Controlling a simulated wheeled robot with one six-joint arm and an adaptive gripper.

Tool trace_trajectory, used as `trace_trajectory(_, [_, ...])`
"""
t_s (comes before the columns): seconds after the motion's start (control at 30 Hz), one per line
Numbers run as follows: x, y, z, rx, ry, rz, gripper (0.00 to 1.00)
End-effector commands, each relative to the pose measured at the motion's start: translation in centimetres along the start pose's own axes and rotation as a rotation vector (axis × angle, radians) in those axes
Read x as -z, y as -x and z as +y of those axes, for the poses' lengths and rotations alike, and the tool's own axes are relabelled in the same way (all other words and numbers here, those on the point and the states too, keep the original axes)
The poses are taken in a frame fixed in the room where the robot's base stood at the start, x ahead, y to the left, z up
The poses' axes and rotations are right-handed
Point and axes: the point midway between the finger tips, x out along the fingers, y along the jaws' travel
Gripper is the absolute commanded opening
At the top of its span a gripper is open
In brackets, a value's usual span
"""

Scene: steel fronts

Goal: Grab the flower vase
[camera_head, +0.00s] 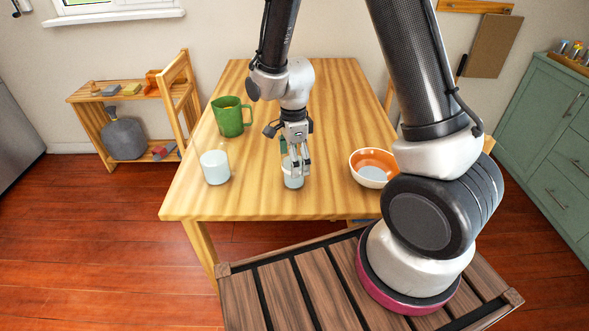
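A pale, glass-like vessel (293,182), which looks like the vase, stands upright near the front middle of the wooden table. A bit of green shows just above it; I cannot make out any flowers clearly. My gripper (296,165) points down right at this vessel, with its fingers over its upper part. The fingers hide much of it. I cannot tell whether they touch it or how far they are closed.
On the table (335,90), a white cup (215,168) stands left of my gripper, and a green pitcher (231,116) stands behind the cup. An orange-lined bowl (374,162) sits to the right. The table's back is largely clear.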

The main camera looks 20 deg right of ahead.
Motion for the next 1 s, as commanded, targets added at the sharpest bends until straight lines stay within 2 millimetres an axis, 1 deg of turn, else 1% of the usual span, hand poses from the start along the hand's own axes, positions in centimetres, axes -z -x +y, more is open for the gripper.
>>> trace_trajectory(0.03, [0.02, -0.45, 0.06, -0.002, 0.000, 0.001, 0.90])
trace_trajectory(0.1, [0.00, -0.71, 0.03, 0.000, 0.000, 0.000, 0.90])
trace_trajectory(0.3, [-0.01, -0.72, 0.01, 0.001, 0.000, 0.000, 0.90])
trace_trajectory(0.47, [-0.01, -0.70, 0.01, 0.001, 0.001, 0.000, 0.61])
trace_trajectory(0.6, [-0.01, -0.70, 0.00, 0.001, 0.001, 0.000, 0.35])
trace_trajectory(0.63, [-0.01, -0.70, 0.00, 0.001, 0.001, 0.000, 0.31])
trace_trajectory(1.0, [-0.01, -0.66, 0.00, 0.001, 0.000, 0.000, 0.31])
